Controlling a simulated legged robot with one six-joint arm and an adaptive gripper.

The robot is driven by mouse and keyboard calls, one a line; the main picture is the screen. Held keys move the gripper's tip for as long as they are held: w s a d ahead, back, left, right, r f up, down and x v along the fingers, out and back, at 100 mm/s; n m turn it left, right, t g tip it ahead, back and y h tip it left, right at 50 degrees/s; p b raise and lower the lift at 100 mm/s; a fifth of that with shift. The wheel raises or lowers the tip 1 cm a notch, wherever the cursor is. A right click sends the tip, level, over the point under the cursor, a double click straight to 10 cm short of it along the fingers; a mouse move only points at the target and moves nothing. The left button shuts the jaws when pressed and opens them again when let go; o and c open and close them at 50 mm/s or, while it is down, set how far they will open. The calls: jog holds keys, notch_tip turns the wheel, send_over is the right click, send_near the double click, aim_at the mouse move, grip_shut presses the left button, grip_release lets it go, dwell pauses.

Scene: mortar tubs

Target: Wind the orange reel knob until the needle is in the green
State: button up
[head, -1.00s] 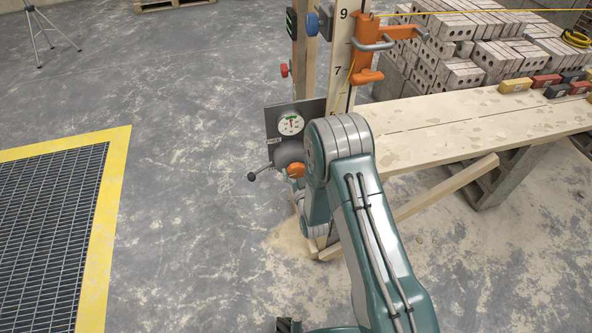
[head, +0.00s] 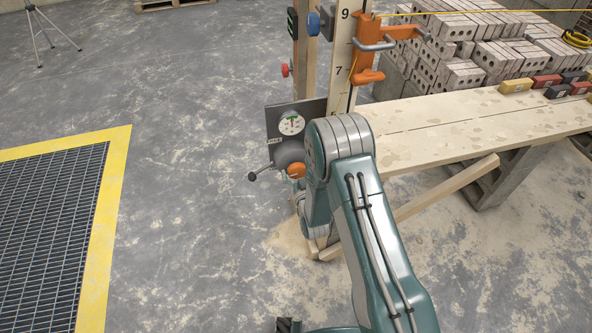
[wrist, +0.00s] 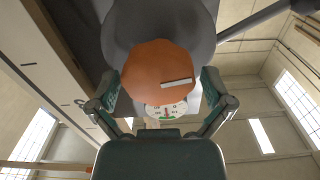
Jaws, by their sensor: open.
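The orange reel knob (head: 296,170) sits on the grey reel (head: 288,153), beside my arm in the head view. In the wrist view the knob (wrist: 160,72) faces me with a pale bar mark low on its right. My gripper (wrist: 160,85) is open, with one finger on each side of the knob; firm contact cannot be told. The round white dial (head: 291,124) is on a dark plate above the reel. It has a green part and a thin needle, too small to read surely. The dial (wrist: 166,109) is partly hidden by the knob in the wrist view.
A black-knobbed crank (head: 252,176) sticks out left of the reel. A numbered post (head: 341,60) carries an orange clamp (head: 368,55) with a yellow line. A plank bench (head: 480,122) with bricks behind is at right. Open floor lies left, towards a yellow-edged grate (head: 100,210).

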jog(key=v, duration=1.1)
jog(key=shift+s, duration=0.3)
dwell(0.7)
jog(key=w+d+r+g+h, duration=0.2)
jog(key=w+r, duration=0.3)
jog(key=r, duration=0.4)
jog(key=s+d+r+m+g+h, duration=0.1)
jog(key=d+r+g, duration=0.1)
jog(key=r, duration=0.3)
jog(key=s+d+r+g, duration=0.2)
jog(key=d+r, duration=0.1)
jog(key=r, duration=0.3)
jog(key=s+d+r+g, duration=0.2)
jog(key=s+r, duration=0.1)
jog(key=s, duration=0.5)
jog(key=s+d+r+m+g+h, duration=0.1)
jog(key=s+r, duration=0.3)
jog(key=s, duration=0.4)
jog(key=s+d+r+g+h, duration=0.1)
jog(key=s+d+r+g, duration=0.1)
jog(key=s, duration=0.5)
notch_tip(320, 180, up, 2)
jog(key=shift+s+d+r+m+g, duration=0.2)
jog(key=shift+s+d+m+g, duration=0.15)
jog(key=shift+d, duration=0.55)
